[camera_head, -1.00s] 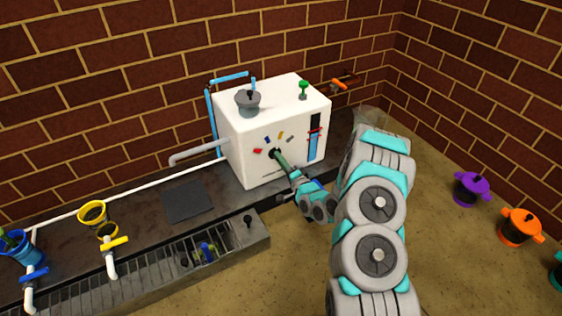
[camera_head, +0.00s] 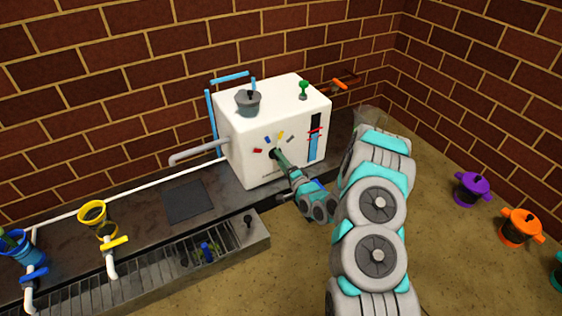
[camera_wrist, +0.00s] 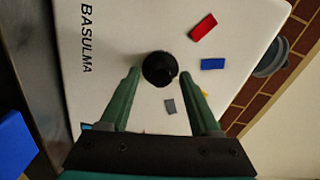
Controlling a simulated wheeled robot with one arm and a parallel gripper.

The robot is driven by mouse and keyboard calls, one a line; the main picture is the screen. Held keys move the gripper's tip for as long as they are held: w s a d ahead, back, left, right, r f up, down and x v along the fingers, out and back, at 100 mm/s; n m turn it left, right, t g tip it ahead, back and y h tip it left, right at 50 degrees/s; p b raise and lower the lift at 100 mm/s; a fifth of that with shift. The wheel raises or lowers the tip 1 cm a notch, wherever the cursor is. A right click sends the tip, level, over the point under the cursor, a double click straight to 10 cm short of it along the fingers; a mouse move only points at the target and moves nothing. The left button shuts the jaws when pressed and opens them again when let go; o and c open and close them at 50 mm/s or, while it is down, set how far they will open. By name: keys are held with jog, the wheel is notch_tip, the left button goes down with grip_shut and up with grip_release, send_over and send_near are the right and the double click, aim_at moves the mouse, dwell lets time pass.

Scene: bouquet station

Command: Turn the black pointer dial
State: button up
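The black pointer dial (camera_wrist: 160,68) is on the front of the white box (camera_head: 245,165), between red (camera_wrist: 202,27), blue (camera_wrist: 212,64), yellow and grey (camera_wrist: 170,106) marks. The yellow mark is mostly hidden behind a finger in the wrist view. The dial shows small in the head view (camera_head: 272,153). My gripper (camera_wrist: 159,73) is at the box front, its green fingers on either side of the dial. It is open, with a narrow gap visible between each finger and the dial. The dial's pointing direction is hard to tell.
A grey pot (camera_head: 248,106) and a green knob (camera_head: 303,88) are on top of the box. A slider panel (camera_head: 315,138) is right of the dial. A grey pipe (camera_head: 195,152) sticks out at left. A grated trough (camera_head: 150,270) runs along the front.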

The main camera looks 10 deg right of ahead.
jog(key=v, duration=0.7)
jog(key=shift+s+p, duration=0.35)
jog(key=shift+d+r, duration=0.1)
jog(key=shift+r, duration=0.05)
dwell(0.4)
